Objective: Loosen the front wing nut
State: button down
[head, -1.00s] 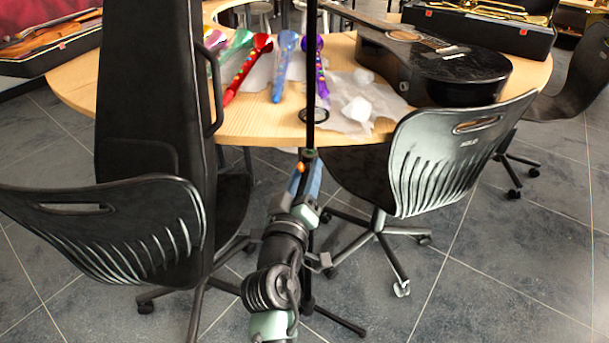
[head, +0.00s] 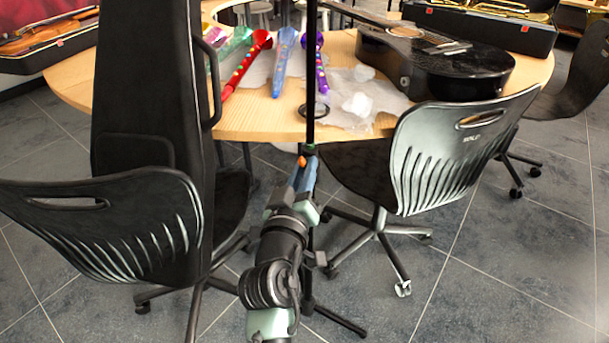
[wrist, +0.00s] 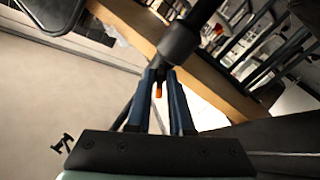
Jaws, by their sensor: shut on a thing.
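A black stand pole (head: 311,105) rises in front of the table in the head view, with a dark collar at the gripper's height. In the wrist view the thick collar (wrist: 180,42) sits just beyond my fingertips. A small orange piece, which looks like the wing nut (wrist: 158,91), shows between my blue fingers. My gripper (wrist: 160,82) is shut on it, with the fingers on either side. In the head view my gripper (head: 306,166) reaches the pole from the front, with orange (head: 301,161) at its tip. The exact contact is too small to see.
A black chair (head: 110,225) and an upright dark case (head: 148,90) stand close on the left. Another chair (head: 445,160) stands close on the right. The wooden table (head: 250,122) behind holds toy instruments and a black guitar (head: 440,70). Stand legs spread below.

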jog(key=c, duration=0.8)
grip_release()
jog(key=s+a+p, duration=0.1)
jog(key=s+a, duration=0.1)
jog(key=s, duration=1)
jog(key=shift+s+a, duration=0.25)
jog(key=shift+s, duration=0.15)
